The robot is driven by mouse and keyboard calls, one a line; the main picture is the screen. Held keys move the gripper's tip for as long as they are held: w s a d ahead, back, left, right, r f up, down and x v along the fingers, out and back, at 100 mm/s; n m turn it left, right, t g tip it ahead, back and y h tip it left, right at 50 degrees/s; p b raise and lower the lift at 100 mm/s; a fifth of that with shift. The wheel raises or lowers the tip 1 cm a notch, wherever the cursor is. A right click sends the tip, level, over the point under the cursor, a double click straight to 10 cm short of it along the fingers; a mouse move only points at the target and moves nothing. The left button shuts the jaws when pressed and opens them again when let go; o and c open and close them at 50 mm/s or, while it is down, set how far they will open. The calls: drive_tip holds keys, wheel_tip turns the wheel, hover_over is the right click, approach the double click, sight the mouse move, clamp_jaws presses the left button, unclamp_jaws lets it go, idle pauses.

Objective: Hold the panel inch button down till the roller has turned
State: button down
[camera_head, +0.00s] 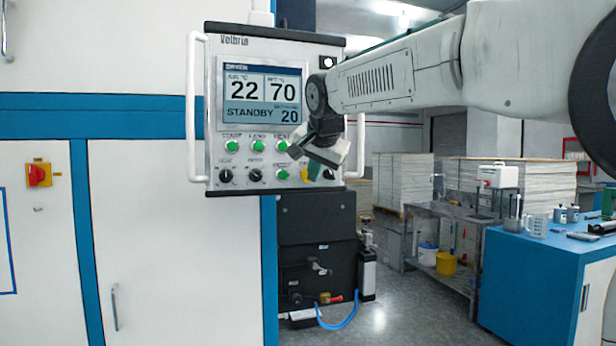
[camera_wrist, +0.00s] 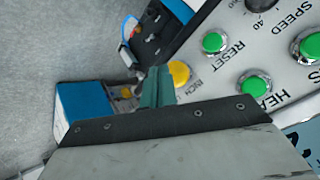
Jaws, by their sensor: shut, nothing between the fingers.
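The control panel (camera_head: 213,120) hangs at the left centre in the head view. Its screen (camera_head: 262,98) reads 22, 70, STANDBY and 20. The yellow inch button (camera_head: 306,175) is at the panel's lower right, partly hidden by my gripper (camera_head: 313,171). In the wrist view the yellow button (camera_wrist: 181,74), labelled INCH, shows just right of the green fingertips of my gripper (camera_wrist: 157,74). My gripper is shut and empty, close to the button. I cannot tell whether it touches the button. I cannot make out the roller in either view.
Green buttons sit near the inch button, including RESET (camera_wrist: 213,42) and a HEAT button (camera_wrist: 254,86). Black knobs (camera_head: 255,175) are on the panel's lower row. White handles (camera_head: 192,110) flank the panel. A blue workbench (camera_head: 530,275) stands at the right, with open floor between.

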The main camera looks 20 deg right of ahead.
drive_tip(key=shift+w, duration=0.1)
drive_tip(key=shift+w, duration=0.35)
